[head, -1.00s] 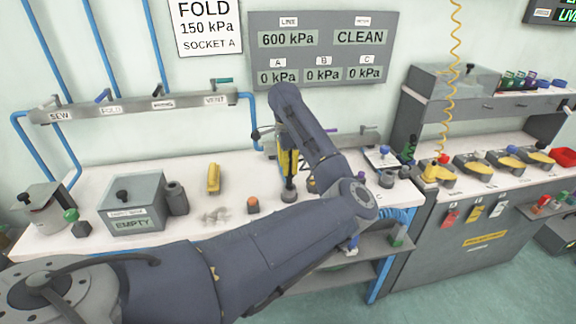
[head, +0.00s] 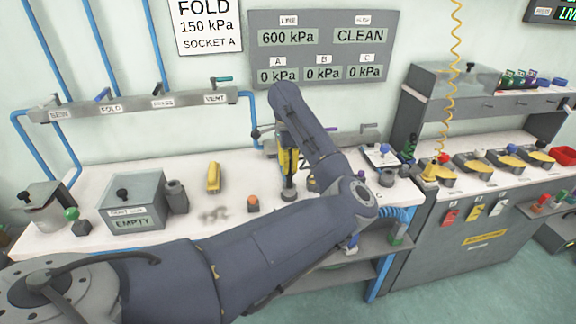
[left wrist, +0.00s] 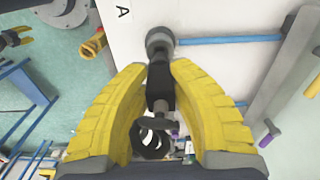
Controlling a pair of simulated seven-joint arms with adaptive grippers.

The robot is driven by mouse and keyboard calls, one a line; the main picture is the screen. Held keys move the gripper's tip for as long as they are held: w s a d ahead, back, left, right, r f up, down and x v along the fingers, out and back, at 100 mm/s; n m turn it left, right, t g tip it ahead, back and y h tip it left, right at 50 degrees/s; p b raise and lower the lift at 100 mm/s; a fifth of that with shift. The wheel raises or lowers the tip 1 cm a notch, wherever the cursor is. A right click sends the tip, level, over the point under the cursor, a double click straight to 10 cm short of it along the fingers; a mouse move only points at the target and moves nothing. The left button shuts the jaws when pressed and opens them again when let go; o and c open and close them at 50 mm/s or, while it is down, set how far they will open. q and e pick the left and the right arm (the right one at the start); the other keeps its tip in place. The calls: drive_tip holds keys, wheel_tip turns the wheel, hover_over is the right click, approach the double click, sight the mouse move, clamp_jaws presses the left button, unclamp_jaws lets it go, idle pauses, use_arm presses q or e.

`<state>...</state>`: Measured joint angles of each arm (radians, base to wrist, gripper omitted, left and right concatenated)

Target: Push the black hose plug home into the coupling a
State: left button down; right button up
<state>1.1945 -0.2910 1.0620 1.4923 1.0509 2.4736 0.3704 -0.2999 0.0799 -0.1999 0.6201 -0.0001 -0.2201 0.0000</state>
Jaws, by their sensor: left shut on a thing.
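My left gripper (left wrist: 161,105) is shut on the black hose plug (left wrist: 158,85), which lies between the yellow fingers. The grey round coupling a (left wrist: 160,40) is just ahead of the plug in the left wrist view, near a label marked A (left wrist: 123,13). The plug's front end meets the coupling's mouth in that view; how deep it sits I cannot tell. My right gripper is not in view.
The wall panel (head: 322,48) reads 600 kPa for the line and 0 kPa for A, B and C. A grey box (head: 132,203) marked EMPTY, a yellow object (head: 213,178) and an orange-topped block (head: 253,204) stand on the bench left of the gripper. A blue pipe (left wrist: 230,39) runs beside the coupling.

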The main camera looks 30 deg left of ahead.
sight(288, 176)
use_arm(q)
drive_tip(key=shift+f, duration=2.3)
idle(0.4)
drive_tip(key=c, duration=1.1)
unclamp_jaws()
drive_tip(key=shift+c, duration=0.2)
wheel_tip(288, 176, up, 12)
drive_tip(key=shift+s+a+r, duration=0.1)
drive_tip(key=shift+a, duration=0.05)
